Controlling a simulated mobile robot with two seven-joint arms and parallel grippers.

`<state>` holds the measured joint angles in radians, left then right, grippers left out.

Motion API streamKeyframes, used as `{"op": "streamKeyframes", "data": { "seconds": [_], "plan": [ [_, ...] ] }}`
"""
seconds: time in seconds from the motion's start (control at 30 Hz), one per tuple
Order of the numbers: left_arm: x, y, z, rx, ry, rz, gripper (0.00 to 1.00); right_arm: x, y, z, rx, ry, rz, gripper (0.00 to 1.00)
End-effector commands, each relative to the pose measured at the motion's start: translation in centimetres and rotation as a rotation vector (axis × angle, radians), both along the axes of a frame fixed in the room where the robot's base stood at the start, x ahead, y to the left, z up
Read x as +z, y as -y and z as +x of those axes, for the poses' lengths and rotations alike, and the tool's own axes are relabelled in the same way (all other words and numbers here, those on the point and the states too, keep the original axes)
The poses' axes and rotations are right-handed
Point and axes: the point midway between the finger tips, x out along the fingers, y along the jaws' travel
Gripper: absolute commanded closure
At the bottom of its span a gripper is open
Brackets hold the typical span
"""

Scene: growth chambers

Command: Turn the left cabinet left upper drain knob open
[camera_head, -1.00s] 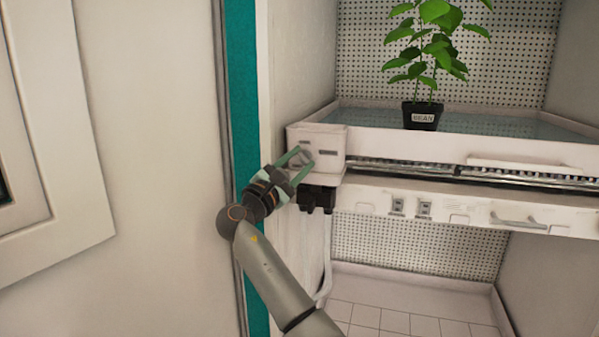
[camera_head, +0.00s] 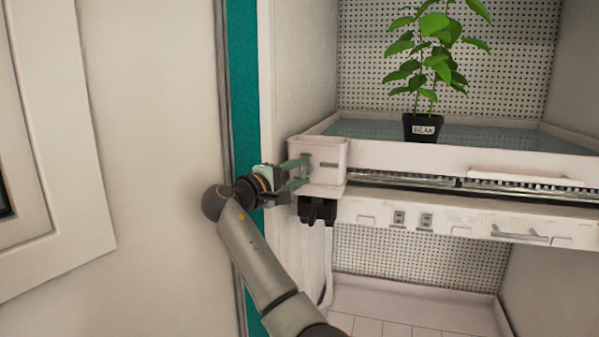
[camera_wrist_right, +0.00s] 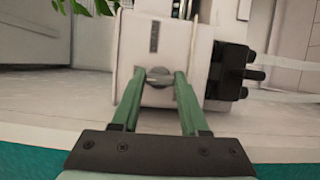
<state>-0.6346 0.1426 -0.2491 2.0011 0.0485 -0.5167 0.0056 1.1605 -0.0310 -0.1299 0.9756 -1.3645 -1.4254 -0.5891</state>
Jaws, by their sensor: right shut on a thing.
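The drain knob (camera_wrist_right: 158,76) is a small grey knob on the side of a white box (camera_head: 330,152) at the left front corner of the upper tray. My right gripper (camera_head: 303,173) reaches it from the left, its green fingers pointing right at the box. In the right wrist view the two finger tips (camera_wrist_right: 158,80) are on either side of the knob and shut on it. In the head view the fingers partly hide the knob. My left gripper is not in view.
A potted bean plant (camera_head: 422,127) stands in the upper tray (camera_head: 400,153). Black fittings (camera_head: 317,210) with a pale hose hang below the box. A white panel or door (camera_head: 150,150) with a teal edge stands left of my arm.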

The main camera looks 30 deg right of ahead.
Motion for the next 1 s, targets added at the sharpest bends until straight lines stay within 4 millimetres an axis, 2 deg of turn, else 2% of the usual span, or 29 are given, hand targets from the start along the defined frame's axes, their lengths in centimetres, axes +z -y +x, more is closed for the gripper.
{"op": "streamKeyframes", "data": {
  "seconds": [0.6, 0.63, 0.9, 1.0],
  "plan": [
    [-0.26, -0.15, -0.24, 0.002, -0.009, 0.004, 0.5, 0.03, -0.03, 0.04, 0.003, 0.035, 0.029, 1.0],
    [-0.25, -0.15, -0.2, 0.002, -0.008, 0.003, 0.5, 0.04, -0.04, 0.04, 0.003, 0.035, 0.029, 0.55],
    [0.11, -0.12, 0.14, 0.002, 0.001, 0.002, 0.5, 0.05, -0.03, 0.02, 0.002, 0.033, 0.028, 0.26],
    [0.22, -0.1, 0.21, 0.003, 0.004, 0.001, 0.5, 0.05, -0.02, 0.02, 0.001, 0.032, 0.027, 0.26]
  ]
}}
